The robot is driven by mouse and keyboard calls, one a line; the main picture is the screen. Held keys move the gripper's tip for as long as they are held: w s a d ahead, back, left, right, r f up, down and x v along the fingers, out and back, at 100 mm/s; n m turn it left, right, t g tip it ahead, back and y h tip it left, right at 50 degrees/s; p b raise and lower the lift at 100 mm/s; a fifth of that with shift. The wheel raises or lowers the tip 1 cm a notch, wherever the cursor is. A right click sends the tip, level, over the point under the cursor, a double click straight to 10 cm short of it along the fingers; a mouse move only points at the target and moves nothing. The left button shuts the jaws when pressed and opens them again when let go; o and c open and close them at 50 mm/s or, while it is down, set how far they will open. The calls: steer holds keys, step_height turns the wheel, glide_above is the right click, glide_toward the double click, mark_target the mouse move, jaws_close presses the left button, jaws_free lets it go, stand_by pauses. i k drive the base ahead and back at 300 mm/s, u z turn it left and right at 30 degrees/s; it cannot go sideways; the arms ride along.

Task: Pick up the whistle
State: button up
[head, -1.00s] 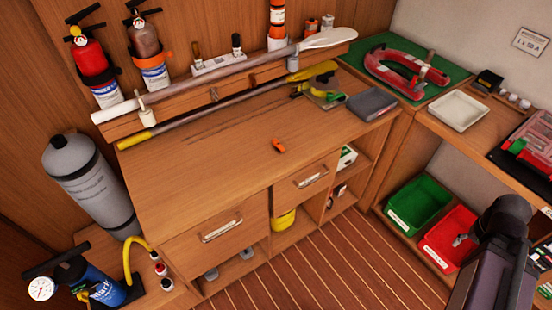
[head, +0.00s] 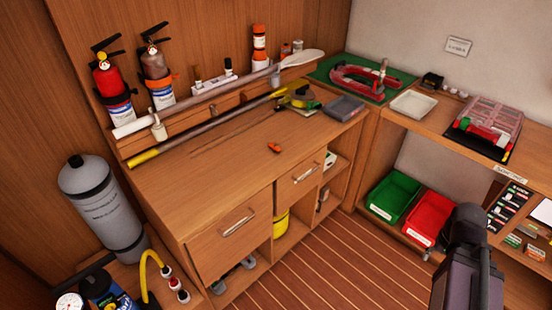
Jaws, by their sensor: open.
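A small orange object (head: 274,147), which looks like the whistle, lies by itself on the wooden bench top (head: 225,175), near its front edge. It is too small in the picture to make out its details. A dark part of my own arm rises at the lower right of the head view, in front of the floor and the right-hand shelves. I cannot make out my gripper's fingers, and nothing of my arm is near the orange object.
A long pole and a paddle (head: 300,58) lie along the back of the bench. A grey box (head: 344,108) sits at its right end. Green (head: 395,197) and red (head: 430,218) bins stand low at right. A grey cylinder (head: 100,205) stands at left. The bench around the orange object is clear.

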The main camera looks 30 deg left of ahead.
mark_target(271, 146)
steer(key=z, duration=0.1)
steer(key=k, duration=1.05)
steer(key=u, duration=1.75)
steer(key=i, duration=1)
steer(key=u, duration=0.05)
